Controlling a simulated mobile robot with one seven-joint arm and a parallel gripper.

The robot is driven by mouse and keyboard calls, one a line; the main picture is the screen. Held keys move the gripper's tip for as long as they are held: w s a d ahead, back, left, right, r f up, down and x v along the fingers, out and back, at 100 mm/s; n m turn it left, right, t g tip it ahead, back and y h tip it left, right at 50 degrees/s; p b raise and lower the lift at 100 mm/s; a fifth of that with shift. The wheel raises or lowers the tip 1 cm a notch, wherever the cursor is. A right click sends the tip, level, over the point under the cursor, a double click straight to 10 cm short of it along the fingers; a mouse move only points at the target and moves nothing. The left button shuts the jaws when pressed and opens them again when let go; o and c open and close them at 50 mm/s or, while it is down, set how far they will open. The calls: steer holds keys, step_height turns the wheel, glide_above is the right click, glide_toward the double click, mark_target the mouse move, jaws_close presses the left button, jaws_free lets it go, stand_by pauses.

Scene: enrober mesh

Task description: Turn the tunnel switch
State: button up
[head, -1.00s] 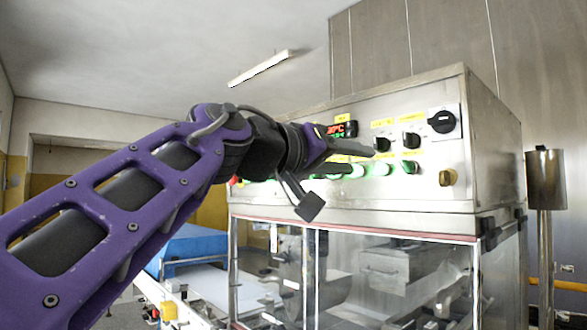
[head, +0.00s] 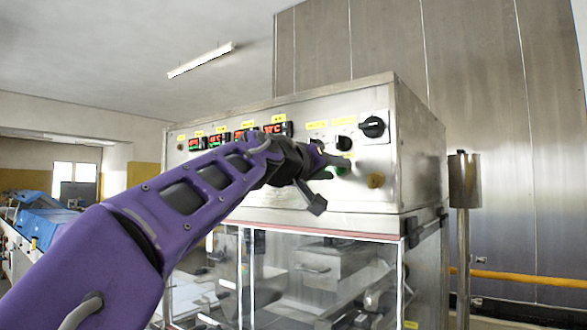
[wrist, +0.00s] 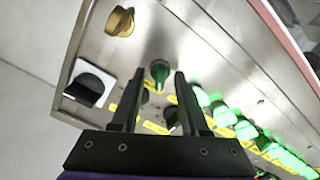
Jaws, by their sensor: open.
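The control panel (head: 290,150) on the steel machine carries several knobs and buttons. I cannot read their yellow labels, so I cannot tell which one is the tunnel switch. My gripper (wrist: 158,70) is open and empty, its fingers pointing at the panel. In the wrist view a green knob (wrist: 160,78) shows between the fingertips; contact cannot be told. Two small black knobs (wrist: 172,114) sit lower, partly behind the fingers. A black rotary switch (wrist: 90,86) on a white plate is to the left. In the head view my gripper (head: 338,162) covers part of the panel's right side.
A brass knob (wrist: 120,22) is near the panel corner. Red displays (head: 274,129) line the panel top. Clear guarding (head: 330,275) lies below. A steel post (head: 463,230) stands right.

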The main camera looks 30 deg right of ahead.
steer(key=shift+d, duration=0.1)
jaws_close()
steer(key=shift+m, duration=0.4)
steer(key=m+b, duration=0.1)
steer(key=m, duration=0.3)
steer(key=shift+m, duration=0.4)
steer(key=m, duration=0.6)
steer(key=shift+w, duration=0.1)
steer(key=shift+m, duration=0.3)
jaws_free()
